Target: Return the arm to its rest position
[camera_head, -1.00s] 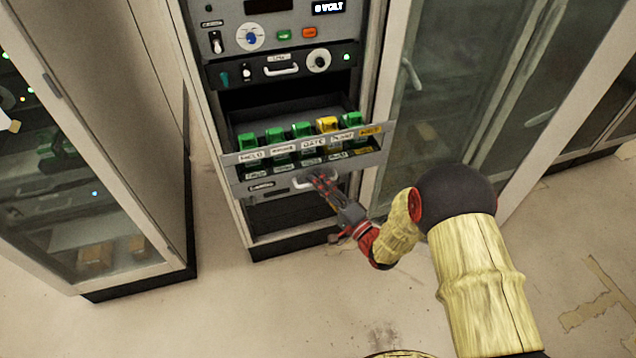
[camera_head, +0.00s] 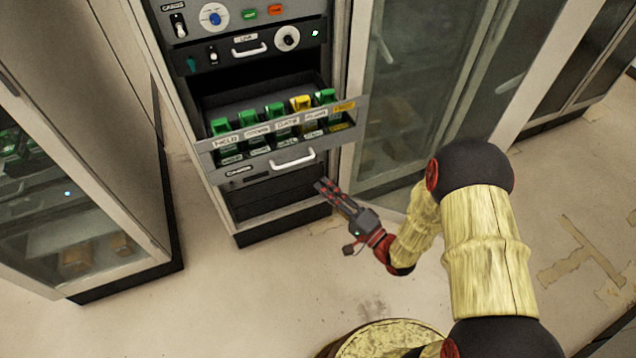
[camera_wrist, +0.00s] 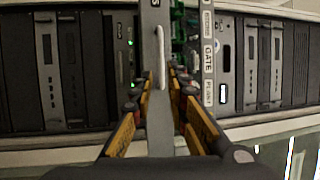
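My arm, with pale wood-like links and dark joints, reaches in from the lower right in the head view. My gripper (camera_head: 326,188) hangs in free air in front of the cabinet, below and right of the pulled-out drawer's white handle (camera_head: 293,162), and apart from it. In the wrist view my gripper's fingers (camera_wrist: 161,82) stand apart with a gap between them, and nothing is held. The drawer front (camera_wrist: 158,120) and its handle (camera_wrist: 162,55) show beyond and through that gap. The drawer (camera_head: 212,146) stands out of the rack with several green modules and one yellow one.
A panel (camera_head: 262,45) with a knob and a handle sits above the drawer. A glass-doored cabinet (camera_head: 415,90) stands to the right and another (camera_head: 95,225) to the left. A round wooden top (camera_head: 385,338) is at the bottom edge. Floor in front of the rack is clear.

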